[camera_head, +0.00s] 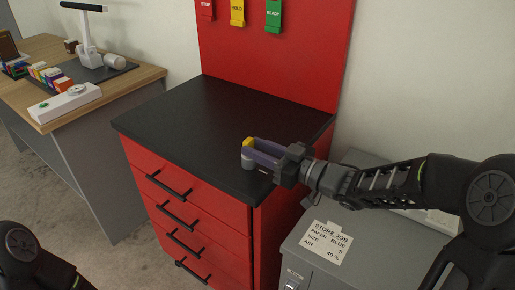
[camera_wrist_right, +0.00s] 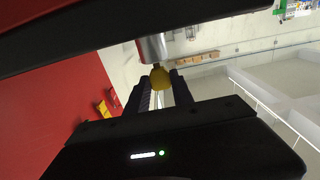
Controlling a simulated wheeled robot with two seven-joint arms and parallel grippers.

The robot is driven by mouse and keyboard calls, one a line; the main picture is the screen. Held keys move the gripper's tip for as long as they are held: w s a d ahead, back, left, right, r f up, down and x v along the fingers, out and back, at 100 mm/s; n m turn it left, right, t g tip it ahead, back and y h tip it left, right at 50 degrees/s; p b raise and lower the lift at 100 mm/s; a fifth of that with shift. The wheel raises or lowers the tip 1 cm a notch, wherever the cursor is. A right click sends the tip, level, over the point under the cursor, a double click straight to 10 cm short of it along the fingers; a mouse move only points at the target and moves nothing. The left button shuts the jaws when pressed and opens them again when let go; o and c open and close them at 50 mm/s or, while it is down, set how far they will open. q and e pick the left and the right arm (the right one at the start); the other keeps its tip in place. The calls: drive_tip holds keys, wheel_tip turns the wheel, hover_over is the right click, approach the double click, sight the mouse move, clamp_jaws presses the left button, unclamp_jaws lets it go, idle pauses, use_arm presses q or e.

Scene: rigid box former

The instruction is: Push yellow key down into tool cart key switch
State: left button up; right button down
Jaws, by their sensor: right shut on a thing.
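The yellow key (camera_head: 248,142) sits at the tip of my right gripper (camera_head: 262,150), just above the grey key switch cylinder (camera_head: 247,161) near the front right corner of the cart's black top. My right gripper is shut on the key. In the right wrist view the key (camera_wrist_right: 160,77) lies between the fingertips, against the end of the silver switch cylinder (camera_wrist_right: 153,48). How deep the key sits in the switch cannot be told. My left gripper is out of view; only part of my left arm shows at the lower left.
The red tool cart (camera_head: 200,215) has black drawer handles and a red back panel (camera_head: 280,60) with red, yellow and green tags. A grey cabinet (camera_head: 355,235) with a paper label stands right of it, under my right arm. A wooden desk (camera_head: 125,82) stands left. Most of the cart top is clear.

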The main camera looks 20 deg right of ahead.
drive_tip(key=shift+f+b, duration=0.6)
drive_tip(key=shift+f, duration=0.15)
drive_tip(key=c, duration=1)
unclamp_jaws()
drive_tip(key=shift+v, duration=3.9)
drive_tip(key=shift+r, duration=0.1)
